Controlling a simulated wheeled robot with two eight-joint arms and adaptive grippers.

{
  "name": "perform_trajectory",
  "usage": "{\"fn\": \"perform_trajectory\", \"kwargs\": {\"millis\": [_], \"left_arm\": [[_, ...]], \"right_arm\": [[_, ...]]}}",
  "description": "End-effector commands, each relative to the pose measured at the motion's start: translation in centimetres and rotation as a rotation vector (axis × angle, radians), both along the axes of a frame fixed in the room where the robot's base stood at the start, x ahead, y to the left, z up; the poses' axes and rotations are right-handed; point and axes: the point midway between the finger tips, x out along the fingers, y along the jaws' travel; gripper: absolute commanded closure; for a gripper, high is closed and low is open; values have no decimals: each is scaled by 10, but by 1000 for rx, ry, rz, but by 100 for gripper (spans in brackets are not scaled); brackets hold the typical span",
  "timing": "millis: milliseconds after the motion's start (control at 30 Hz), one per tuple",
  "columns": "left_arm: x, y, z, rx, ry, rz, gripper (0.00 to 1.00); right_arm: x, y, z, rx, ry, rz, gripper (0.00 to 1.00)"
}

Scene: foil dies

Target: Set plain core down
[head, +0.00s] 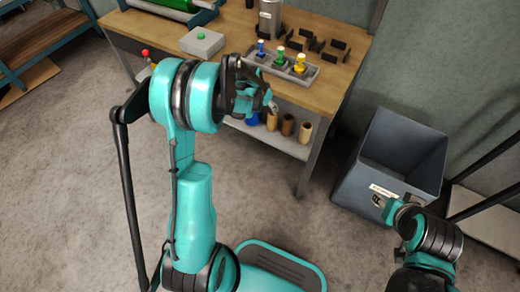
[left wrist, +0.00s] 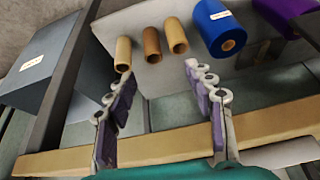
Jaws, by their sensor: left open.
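Three bare tubular cores stand in a row on the lower shelf. In the left wrist view they are a tan core (left wrist: 123,54), a darker brown core (left wrist: 152,44) and another tan-brown core (left wrist: 175,36); I cannot tell which is meant as the plain core. They also show in the head view, one of them at the right end (head: 305,131). My left gripper (head: 268,103) is open in front of the bench, its fingers (left wrist: 158,75) apart with nothing between them. My right gripper (head: 384,203) is small and partly hidden near the bin; its jaws are unclear.
The wooden bench (head: 222,67) above carries a grey tray (head: 315,71) with colored-knob dies, a metal canister (head: 270,18) and a green-button box (head: 201,41). A grey bin (head: 368,163) stands right.

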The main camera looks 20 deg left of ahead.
Motion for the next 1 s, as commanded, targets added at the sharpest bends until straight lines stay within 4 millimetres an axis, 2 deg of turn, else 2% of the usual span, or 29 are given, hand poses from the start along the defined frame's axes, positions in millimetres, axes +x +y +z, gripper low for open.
{"fn": "perform_trajectory", "kwargs": {"millis": [33,200,300,400,533,700,833,1000], "left_arm": [[-16,-12,26,0,-7,8,47],[-68,-43,93,-1,-41,51,47],[-105,-59,121,-3,-60,74,47],[-144,-73,141,-9,-82,96,47],[-195,-88,154,-18,-112,124,47],[-249,-101,154,-32,-148,152,47],[-272,-105,149,-40,-164,167,47],[-282,-107,146,-46,-174,174,47]], "right_arm": [[0,0,0,0,0,0,56],[0,0,0,0,0,0,56],[0,0,0,0,0,0,56],[0,0,0,0,0,0,56],[0,0,0,0,0,0,56],[0,0,0,0,0,0,56],[0,0,0,0,0,0,56],[0,0,0,0,0,0,56]]}}
